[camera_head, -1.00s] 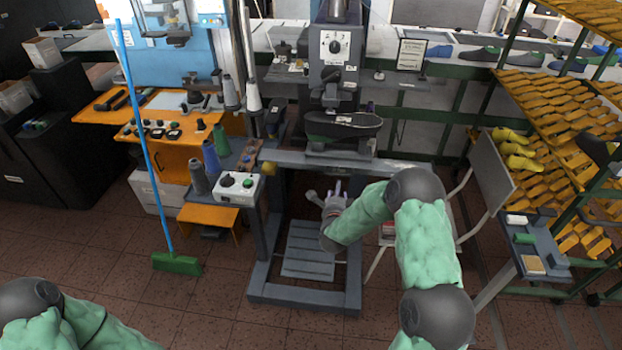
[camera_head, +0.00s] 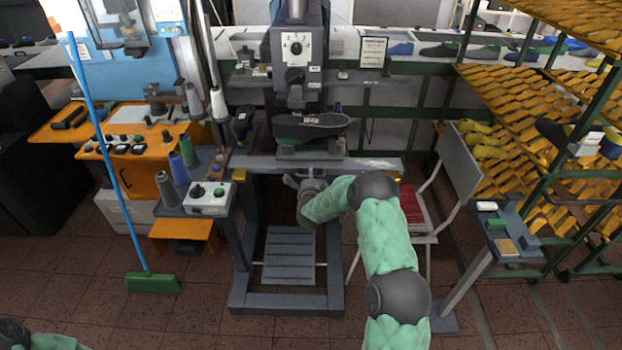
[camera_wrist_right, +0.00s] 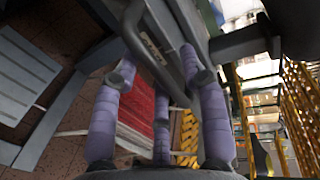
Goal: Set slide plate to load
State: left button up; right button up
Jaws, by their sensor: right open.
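The grey press machine (camera_head: 296,70) stands in the centre of the head view. A dark shoe-shaped piece (camera_head: 310,128) sits at its work area, above a grey block (camera_head: 308,149), likely part of the slide plate. My right gripper (camera_head: 311,186) is just below the press table's front beam (camera_head: 375,163). The right wrist view shows its purple fingers (camera_wrist_right: 162,82) spread open. A grey bent handle (camera_wrist_right: 150,48) passes between them; I cannot tell whether they touch it. My left gripper is out of view; only a bit of that arm shows at bottom left.
A control box (camera_head: 208,199) with a green button and thread cones stand left of the press. A blue-handled broom (camera_head: 112,180) leans there. A chair (camera_head: 455,170) and orange racks (camera_head: 530,110) are at right. A grey pedal (camera_head: 290,255) lies below.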

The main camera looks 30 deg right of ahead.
grip_shut()
jog(key=s+d+b, duration=0.5)
jog(key=s+d, duration=0.1)
jog(key=d, duration=0.3)
jog(key=s+d+b, duration=0.5)
jog(key=s+d, duration=0.1)
jog(key=d, duration=0.4)
jog(key=shift+d+b, duration=0.15)
jog(key=shift+b, duration=0.2)
